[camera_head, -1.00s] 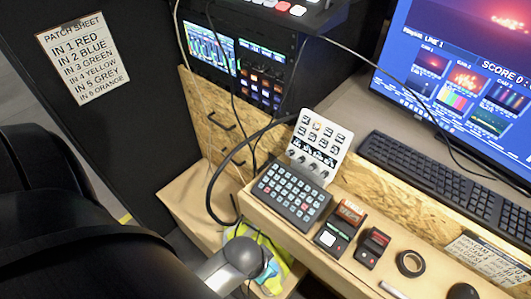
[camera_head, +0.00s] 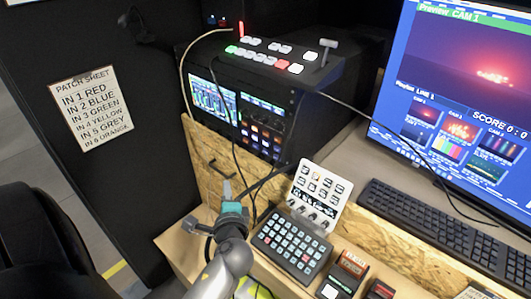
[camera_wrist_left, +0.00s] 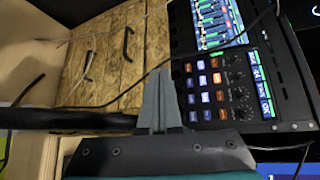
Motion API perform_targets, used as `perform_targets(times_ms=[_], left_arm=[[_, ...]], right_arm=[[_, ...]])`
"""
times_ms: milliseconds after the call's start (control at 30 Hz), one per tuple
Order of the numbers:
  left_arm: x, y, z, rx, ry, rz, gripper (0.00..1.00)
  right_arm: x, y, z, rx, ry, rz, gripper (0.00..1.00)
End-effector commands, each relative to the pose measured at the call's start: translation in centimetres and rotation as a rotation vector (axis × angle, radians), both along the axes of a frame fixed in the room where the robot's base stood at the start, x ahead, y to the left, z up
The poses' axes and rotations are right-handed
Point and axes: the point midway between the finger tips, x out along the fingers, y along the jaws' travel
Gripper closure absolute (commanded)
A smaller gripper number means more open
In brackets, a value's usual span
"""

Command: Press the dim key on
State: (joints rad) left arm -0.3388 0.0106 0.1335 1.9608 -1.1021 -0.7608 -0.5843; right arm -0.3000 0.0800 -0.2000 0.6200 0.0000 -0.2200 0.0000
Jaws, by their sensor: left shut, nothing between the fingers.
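The rack unit (camera_head: 262,128) has a lower panel of small keys, some lit orange, blue or white. The same key panel (camera_wrist_left: 205,88) shows close in the left wrist view. I cannot read the key labels or tell which is the dim key. My left gripper (camera_head: 227,188) is shut and empty, its fingers pointing up toward the rack. In the left wrist view its grey fingertips (camera_wrist_left: 160,75) show just left of the key panel, apparently apart from it. My right gripper is not in view.
A switcher (camera_head: 270,55) tops the rack. A white key-and-knob panel (camera_head: 318,195) and a dark keypad (camera_head: 292,246) stand on the desk right of my gripper. Cables hang before the wooden drawer front (camera_head: 210,160). A keyboard (camera_head: 440,235) and monitor (camera_head: 465,100) are at right.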

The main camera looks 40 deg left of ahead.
Motion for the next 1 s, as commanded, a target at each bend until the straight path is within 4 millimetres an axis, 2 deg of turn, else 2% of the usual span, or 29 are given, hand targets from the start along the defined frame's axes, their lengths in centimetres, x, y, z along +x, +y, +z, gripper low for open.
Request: perform_targets(times_ms=[100,333,833,1000], left_arm=[[1.4,0.5,0.5,0.184,0.071,-0.067,1.0],[3.2,0.4,0.6,0.407,0.183,-0.163,1.0],[3.6,0.3,0.6,0.456,0.211,-0.187,1.0],[4.7,0.2,0.6,0.455,0.208,-0.186,1.0]], right_arm=[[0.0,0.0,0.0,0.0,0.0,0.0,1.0],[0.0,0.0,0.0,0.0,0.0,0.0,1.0],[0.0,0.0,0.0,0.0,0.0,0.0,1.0],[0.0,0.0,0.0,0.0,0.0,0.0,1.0]])
